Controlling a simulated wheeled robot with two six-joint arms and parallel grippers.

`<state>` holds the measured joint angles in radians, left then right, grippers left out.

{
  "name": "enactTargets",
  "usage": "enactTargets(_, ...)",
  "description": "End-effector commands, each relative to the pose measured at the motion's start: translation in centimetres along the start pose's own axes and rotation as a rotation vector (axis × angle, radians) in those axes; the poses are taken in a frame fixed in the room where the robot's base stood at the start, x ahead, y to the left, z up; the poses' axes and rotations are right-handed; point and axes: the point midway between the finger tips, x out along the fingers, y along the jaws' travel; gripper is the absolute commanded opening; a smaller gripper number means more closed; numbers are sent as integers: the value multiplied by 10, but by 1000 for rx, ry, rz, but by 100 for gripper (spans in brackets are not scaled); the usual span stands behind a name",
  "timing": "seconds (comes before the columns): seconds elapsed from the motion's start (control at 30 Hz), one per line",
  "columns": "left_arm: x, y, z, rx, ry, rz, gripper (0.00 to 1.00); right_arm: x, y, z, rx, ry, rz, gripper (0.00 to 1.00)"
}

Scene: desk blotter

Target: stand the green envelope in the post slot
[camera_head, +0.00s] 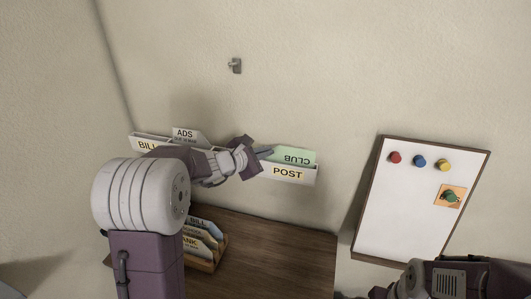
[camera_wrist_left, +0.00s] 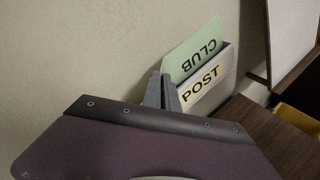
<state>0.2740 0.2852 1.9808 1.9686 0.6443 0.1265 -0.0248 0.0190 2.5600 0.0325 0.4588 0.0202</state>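The green envelope (camera_head: 293,156), marked CLUB, stands in the pale slot labelled POST (camera_head: 288,173) on the wall, its upper part showing above the front. Its lettering is upside down in the head view. In the left wrist view the envelope (camera_wrist_left: 196,50) rises behind the POST front (camera_wrist_left: 208,83); its lower part is hidden. My left gripper (camera_head: 265,153) is at the envelope's left edge; its fingers (camera_wrist_left: 163,92) are close together there, and I cannot tell whether they grip it. My right gripper is mostly cut off at the bottom right of the head view.
The wall rack continues left with an ADS card (camera_head: 185,134) and a BILL slot (camera_head: 147,145). A wooden desk (camera_head: 270,255) below carries a sorter (camera_head: 207,262) with cards. A whiteboard (camera_head: 405,205) with coloured magnets is at right.

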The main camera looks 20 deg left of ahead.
Motion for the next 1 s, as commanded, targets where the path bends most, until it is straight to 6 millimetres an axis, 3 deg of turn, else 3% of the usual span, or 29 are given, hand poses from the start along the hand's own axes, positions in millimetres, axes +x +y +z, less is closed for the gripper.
enactTargets(0.23,2,-4,-5,0,0,0,0,8,0,1,0,0,0,33)
enactTargets(0.33,2,-3,-3,0,0,0,28,6,0,1,0,0,0,33)
enactTargets(0.67,0,-3,-4,1,0,1,28,6,0,1,0,0,0,33)
enactTargets(0.77,-13,-2,-5,2,1,4,28,10,0,1,0,0,0,33)
enactTargets(1.0,-66,-2,-4,2,2,6,28,16,0,2,0,0,0,33)
